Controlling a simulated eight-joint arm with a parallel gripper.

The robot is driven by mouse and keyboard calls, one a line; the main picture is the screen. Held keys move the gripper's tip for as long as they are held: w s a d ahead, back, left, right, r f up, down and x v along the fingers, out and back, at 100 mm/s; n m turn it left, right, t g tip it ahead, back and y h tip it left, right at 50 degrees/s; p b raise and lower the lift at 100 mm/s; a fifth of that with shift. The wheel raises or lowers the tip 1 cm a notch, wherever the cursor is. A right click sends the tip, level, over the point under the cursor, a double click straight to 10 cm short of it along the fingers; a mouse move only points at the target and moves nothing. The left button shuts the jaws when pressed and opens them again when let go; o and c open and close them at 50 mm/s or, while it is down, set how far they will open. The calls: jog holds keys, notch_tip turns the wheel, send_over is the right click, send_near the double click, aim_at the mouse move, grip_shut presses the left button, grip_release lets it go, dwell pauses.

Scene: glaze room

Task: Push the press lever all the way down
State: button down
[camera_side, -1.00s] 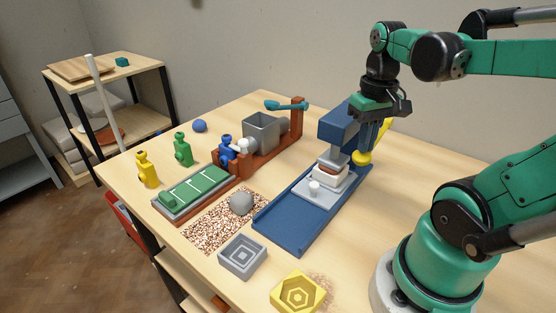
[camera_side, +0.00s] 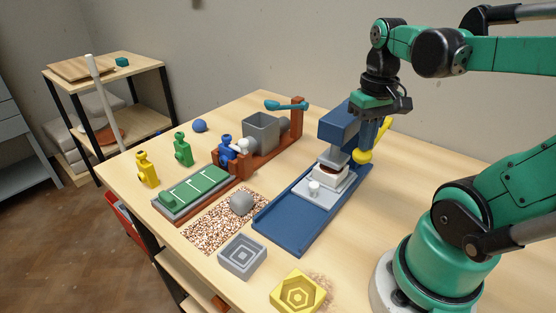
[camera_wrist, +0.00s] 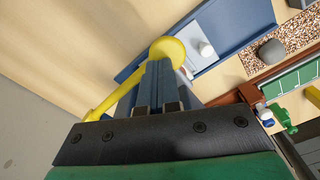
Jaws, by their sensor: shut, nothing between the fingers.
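The press (camera_side: 340,124) is blue, with a long blue bed (camera_side: 292,218) running toward the front. Its yellow lever (camera_side: 385,130) slopes down to a round knob (camera_side: 363,157) at the press's right side. In the wrist view the lever (camera_wrist: 106,104) runs from lower left up to its knob (camera_wrist: 168,47). My gripper (camera_side: 376,146) is shut and empty, pointing down beside the press. Its fingertips (camera_wrist: 160,64) overlap the knob in the wrist view; I cannot tell whether they touch. A grey press plate (camera_side: 333,156) sits just above a white block with reddish-brown content (camera_side: 330,179).
A white knob (camera_side: 314,187) stands on the bed. The table right of the press is clear.

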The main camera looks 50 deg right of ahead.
notch_tip(320, 180, up, 8)
jog(key=shift+r, duration=0.15)
dwell(0.5)
dwell(0.5)
notch_tip(320, 180, up, 5)
dwell(0.5)
jog(key=w+a+f+n+t, duration=0.6)
jog(key=a+f, duration=0.6)
jog(key=f, duration=0.2)
jog(key=w+t, duration=0.1)
jog(key=w, duration=0.1)
jog(key=shift+w+a, duration=0.15)
jog(key=shift+w, duration=0.2)
